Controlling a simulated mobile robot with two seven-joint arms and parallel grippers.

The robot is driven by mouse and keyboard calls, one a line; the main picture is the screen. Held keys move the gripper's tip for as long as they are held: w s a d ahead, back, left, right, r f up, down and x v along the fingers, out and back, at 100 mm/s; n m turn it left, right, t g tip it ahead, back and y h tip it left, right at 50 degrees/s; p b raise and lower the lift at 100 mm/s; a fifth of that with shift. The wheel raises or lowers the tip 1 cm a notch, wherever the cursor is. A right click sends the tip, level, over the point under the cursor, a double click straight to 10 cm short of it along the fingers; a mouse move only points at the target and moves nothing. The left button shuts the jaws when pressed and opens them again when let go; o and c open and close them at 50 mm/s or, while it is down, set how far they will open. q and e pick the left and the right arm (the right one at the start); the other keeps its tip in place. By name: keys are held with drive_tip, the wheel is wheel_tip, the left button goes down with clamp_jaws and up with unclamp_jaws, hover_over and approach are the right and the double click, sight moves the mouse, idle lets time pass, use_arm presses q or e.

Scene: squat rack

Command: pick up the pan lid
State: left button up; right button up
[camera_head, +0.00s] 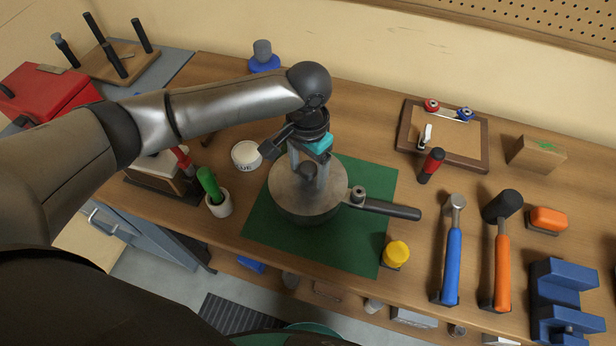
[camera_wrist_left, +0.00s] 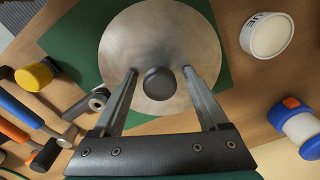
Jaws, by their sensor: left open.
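The pan lid (camera_head: 288,200) is a round grey metal disc with a dark knob (camera_head: 308,172) at its middle. It sits on the pan, whose dark handle (camera_head: 388,208) points right over a green mat (camera_head: 262,218). My left gripper (camera_head: 309,184) is directly above the lid, pointing down. In the left wrist view the lid (camera_wrist_left: 160,32) fills the top centre, and the dark knob (camera_wrist_left: 160,83) shows between the two spread fingers of my left gripper (camera_wrist_left: 160,71). The gripper is open and holds nothing. Whether the fingertips touch the lid is unclear. My right gripper is not in view.
A white tub (camera_head: 247,155) and a cup with a green-handled tool (camera_head: 219,203) stand left of the mat. A yellow-capped item (camera_head: 396,253) is at its right corner. A blue hammer (camera_head: 453,260) and orange mallet (camera_head: 502,265) stand further right. A framed board (camera_head: 405,130) is behind.

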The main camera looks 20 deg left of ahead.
use_arm(q)
clamp_jaws()
idle(0.5)
drive_tip(key=shift+r, duration=0.1)
